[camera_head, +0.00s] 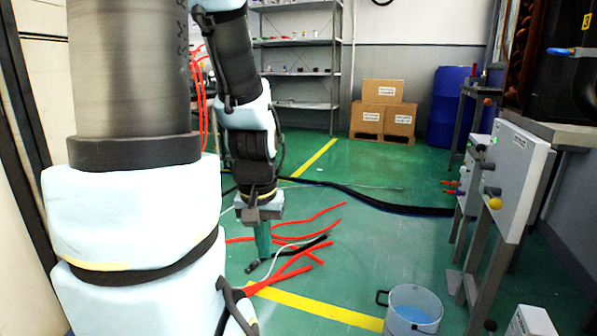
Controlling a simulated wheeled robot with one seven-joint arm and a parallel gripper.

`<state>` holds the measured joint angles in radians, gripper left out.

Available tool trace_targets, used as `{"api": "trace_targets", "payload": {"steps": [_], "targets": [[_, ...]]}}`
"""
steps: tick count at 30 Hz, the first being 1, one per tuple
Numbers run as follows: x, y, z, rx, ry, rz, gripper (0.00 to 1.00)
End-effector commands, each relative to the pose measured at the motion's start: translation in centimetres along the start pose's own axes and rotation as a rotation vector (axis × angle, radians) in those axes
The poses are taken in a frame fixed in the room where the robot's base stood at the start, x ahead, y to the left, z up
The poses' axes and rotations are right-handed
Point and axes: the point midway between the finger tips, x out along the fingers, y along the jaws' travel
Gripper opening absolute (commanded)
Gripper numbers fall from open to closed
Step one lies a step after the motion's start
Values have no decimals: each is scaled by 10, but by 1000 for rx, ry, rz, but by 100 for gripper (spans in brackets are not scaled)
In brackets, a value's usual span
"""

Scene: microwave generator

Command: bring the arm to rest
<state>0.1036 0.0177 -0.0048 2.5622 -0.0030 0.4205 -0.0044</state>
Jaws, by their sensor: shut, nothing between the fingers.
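My arm fills the left side of the head view, with white padded covers and dark grey links. Its far part hangs down and ends in my gripper (263,246), which points at the floor. The gripper is shut, with nothing held between its fingers. It hangs in front of red cables (300,263) on the green floor. I cannot tell how high above the floor it is.
A bucket (412,312) with blue contents stands at the lower right. A grey panel (508,180) with knobs stands on the right. Boxes (383,111), a blue barrel (450,104) and shelves (300,72) stand at the back. A black hose (365,197) crosses the floor. The floor beyond it is clear.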

Motion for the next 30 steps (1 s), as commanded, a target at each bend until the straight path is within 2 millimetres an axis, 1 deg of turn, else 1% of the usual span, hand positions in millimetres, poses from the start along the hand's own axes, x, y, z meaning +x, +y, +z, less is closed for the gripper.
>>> {"api": "trace_targets", "payload": {"steps": [1,5,8,10,15,30], "targets": [[-20,0,-3,-1,-1,0,0],[-46,0,-7,-1,-1,0,0],[-70,0,-10,-1,-1,1,0],[-90,0,-13,-1,-2,1,0],[-146,1,-21,-2,-2,1,0],[-302,1,-44,-2,-2,1,0]]}}
